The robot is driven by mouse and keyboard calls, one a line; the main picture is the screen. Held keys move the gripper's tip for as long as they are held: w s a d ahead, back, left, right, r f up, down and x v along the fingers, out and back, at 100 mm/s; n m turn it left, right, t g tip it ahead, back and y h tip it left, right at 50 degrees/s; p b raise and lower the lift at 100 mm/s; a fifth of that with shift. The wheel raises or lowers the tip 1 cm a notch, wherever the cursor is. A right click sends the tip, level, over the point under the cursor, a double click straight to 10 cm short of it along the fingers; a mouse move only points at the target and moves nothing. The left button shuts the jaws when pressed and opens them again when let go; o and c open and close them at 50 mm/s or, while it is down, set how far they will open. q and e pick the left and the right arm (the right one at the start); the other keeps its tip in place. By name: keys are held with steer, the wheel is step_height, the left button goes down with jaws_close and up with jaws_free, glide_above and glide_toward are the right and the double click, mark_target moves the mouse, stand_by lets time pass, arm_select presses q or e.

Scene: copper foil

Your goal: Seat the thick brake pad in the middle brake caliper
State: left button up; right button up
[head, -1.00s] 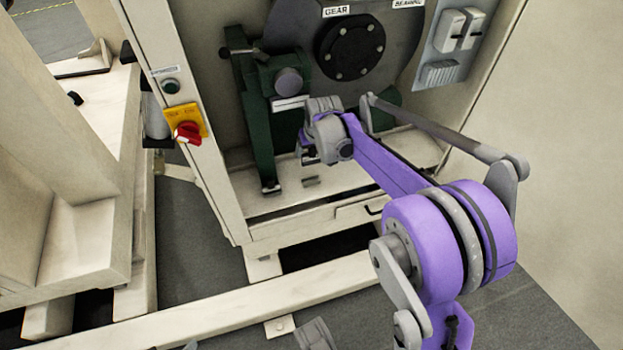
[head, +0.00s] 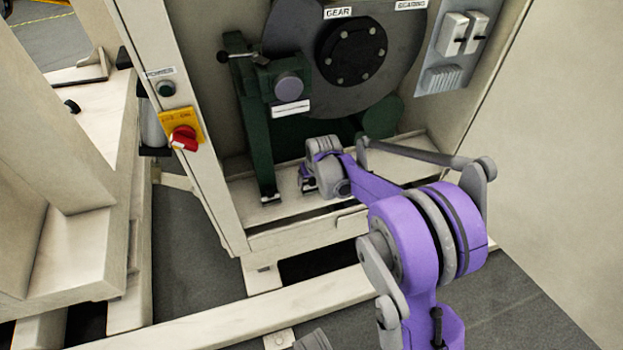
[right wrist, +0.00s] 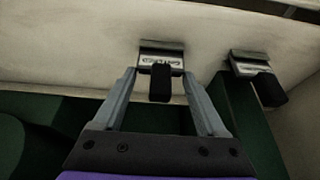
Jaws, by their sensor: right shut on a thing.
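My right gripper (right wrist: 160,74) is low over the cabinet floor and shut on a brake pad (right wrist: 161,56), a labelled metal plate with a black block, between its fingers. In the head view the right gripper (head: 309,180) partly hides this pad. A second, similar pad (right wrist: 250,63) lies to its right in the right wrist view; in the head view this pad (head: 271,198) is at the foot of the green post. I cannot tell which pad is thicker. A dark green brake caliper (head: 262,80) sits on the post, beside the disc. My left gripper is not in view.
The large dark disc (head: 300,80) with its hub fills the cabinet's back. The cabinet's front sill (head: 300,232) and left frame, with a red knob (head: 183,138), bound the opening. A lever (head: 237,54) sticks out left of the caliper.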

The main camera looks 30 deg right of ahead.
steer(key=shift+f, duration=0.2)
steer(key=o, duration=1.5)
